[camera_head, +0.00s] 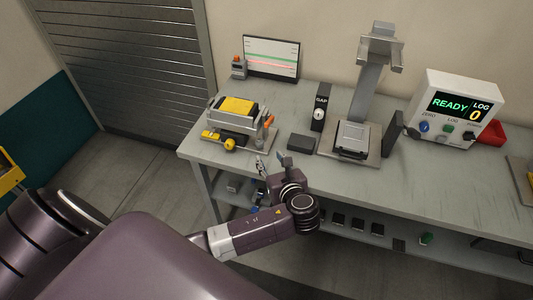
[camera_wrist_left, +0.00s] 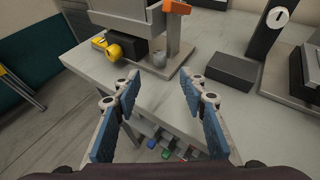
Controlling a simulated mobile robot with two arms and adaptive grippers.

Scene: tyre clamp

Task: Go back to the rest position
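My left gripper (camera_head: 272,163) is over the front edge of the grey workbench (camera_head: 300,165), its arm reaching in from the left. In the left wrist view my left gripper (camera_wrist_left: 160,88) is open, with its two blue-padded fingers apart and nothing between them. The clamp fixture (camera_head: 235,118), with a yellow-topped block and a yellow knob, stands on the bench beyond the gripper and to its left. It also shows at the top of the left wrist view (camera_wrist_left: 135,30). The gripper appears apart from it. My right gripper is not in view.
A small dark block (camera_head: 301,142) lies right of the fixture, next to a GAP gauge (camera_head: 320,107). A monitor (camera_head: 271,58) is behind. A lower shelf (camera_head: 345,221) holds small items. Floor is open at left.

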